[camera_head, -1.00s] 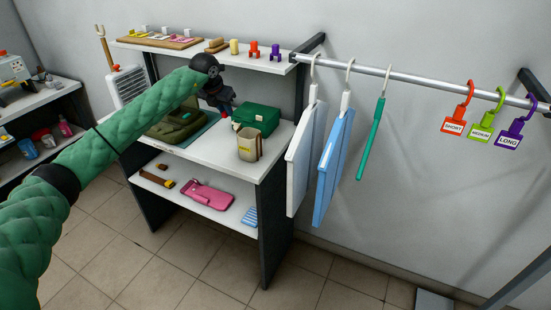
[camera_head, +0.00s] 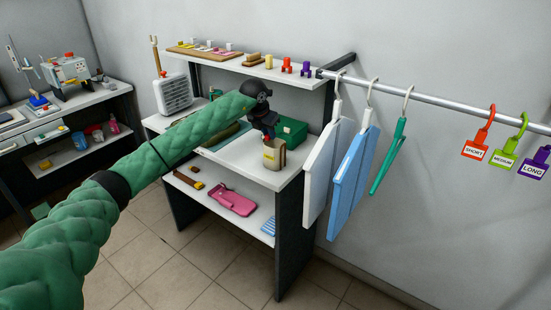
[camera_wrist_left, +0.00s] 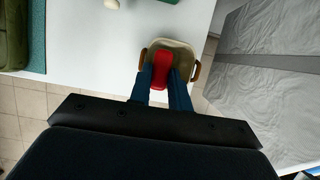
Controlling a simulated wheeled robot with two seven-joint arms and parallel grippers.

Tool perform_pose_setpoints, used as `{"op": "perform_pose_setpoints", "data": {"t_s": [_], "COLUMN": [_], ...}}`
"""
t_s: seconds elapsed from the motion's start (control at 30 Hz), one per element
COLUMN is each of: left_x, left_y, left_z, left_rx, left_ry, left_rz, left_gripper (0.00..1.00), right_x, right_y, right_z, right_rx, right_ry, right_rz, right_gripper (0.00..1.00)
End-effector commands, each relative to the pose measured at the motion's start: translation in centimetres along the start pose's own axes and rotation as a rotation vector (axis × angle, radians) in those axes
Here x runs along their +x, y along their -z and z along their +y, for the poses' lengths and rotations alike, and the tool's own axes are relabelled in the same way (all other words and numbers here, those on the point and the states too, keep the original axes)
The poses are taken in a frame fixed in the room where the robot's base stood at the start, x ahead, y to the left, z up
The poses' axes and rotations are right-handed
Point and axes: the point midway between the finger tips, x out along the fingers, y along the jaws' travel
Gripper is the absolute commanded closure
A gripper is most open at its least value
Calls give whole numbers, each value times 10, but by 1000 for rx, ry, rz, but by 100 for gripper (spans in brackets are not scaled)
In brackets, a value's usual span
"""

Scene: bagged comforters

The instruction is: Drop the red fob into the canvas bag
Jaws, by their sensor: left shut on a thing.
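The canvas bag (camera_head: 274,154) is a small beige upright bag with an open top, on the white worktop. In the left wrist view the bag (camera_wrist_left: 183,45) has brown handles at its sides. My left gripper (camera_head: 268,134) is right above the bag's mouth. In the left wrist view my left gripper (camera_wrist_left: 161,80) is shut on the red fob (camera_wrist_left: 161,67), which lies between its two blue fingers over the bag's opening. How deep the fob hangs is hard to tell. My right gripper is not in view.
A green box (camera_head: 290,132) stands just behind the bag on the worktop (camera_head: 236,156). White and blue hanging bags (camera_head: 354,172) hang from the rail to the right. A shelf (camera_head: 250,66) with small items is above. A pink item (camera_head: 232,201) lies on the lower shelf.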

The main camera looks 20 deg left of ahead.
Motion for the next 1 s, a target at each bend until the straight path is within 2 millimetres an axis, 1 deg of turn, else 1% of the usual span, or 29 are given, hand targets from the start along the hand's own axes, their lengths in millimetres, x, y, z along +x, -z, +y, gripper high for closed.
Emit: {"op": "perform_pose_setpoints", "data": {"t_s": [0.03,0.2,0.5,0.53,0.63,1.0], "left_x": [6,15,17,17,17,14], "left_y": [2,6,7,7,7,7], "left_z": [0,0,0,0,0,0], "left_rx": [0,0,0,0,0,0], "left_ry": [1,1,0,0,0,0], "left_rz": [0,-2,-1,-2,-1,-2], "left_gripper": [100,100,100,75,56,56], "right_x": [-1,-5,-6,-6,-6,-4], "right_y": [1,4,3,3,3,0], "right_z": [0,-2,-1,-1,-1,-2], "right_rx": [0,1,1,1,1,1], "right_ry": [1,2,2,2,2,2], "right_rz": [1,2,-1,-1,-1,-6], "right_gripper": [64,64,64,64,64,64]}}
